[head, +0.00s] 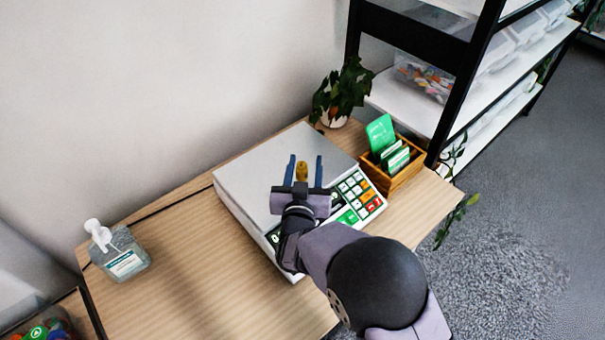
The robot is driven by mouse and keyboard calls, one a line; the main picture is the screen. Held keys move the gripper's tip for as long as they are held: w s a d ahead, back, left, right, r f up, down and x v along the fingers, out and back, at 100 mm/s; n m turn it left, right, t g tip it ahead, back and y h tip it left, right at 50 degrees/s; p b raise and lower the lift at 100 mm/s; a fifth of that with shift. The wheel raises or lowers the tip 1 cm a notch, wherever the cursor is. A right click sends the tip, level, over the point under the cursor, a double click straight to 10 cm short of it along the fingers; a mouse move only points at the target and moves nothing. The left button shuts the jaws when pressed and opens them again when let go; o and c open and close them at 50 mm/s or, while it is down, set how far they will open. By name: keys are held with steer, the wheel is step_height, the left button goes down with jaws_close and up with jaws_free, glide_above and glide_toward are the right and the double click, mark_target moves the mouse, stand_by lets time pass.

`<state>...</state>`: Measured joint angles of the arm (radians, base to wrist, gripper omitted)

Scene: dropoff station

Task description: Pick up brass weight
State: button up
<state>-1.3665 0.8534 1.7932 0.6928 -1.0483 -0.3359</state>
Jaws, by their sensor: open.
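The brass weight (302,170) is small and gold-coloured. It shows on or just above the grey plate of the scale (262,160), near the plate's right side. My gripper (305,162) is open, with its two blue fingers pointing away from me. In the picture the weight lies between the fingers, with a gap on each side. I cannot tell from this one view whether the fingers are level with it or above it. The lower part of the weight is partly hidden by my gripper.
A keypad (360,198) is at the scale's front right. A wooden card box (398,172) and a potted plant (336,98) stand behind and right. A sanitizer bottle (122,258) stands at the left. The wooden table (200,275) is clear at front left. A shelf (440,115) rises behind.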

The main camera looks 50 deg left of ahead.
mark_target(302, 169)
steer(key=f, duration=0.1)
steer(key=s+f, duration=0.1)
steer(key=shift+s+a+f+g, duration=0.1)
steer(key=shift+a+f+g, duration=0.1)
steer(key=shift+f+g, duration=0.1)
steer(key=shift+p+x, duration=0.6)
steer(key=shift+x, duration=1.05)
steer(key=shift+p+x, duration=0.55)
steer(key=shift+x, duration=1.45)
steer(key=c, duration=1)
jaws_close()
steer(key=shift+r, duration=0.15)
step_height(302, 169, up, 10)
steer(key=b, duration=0.1)
steer(key=shift+b, duration=0.3)
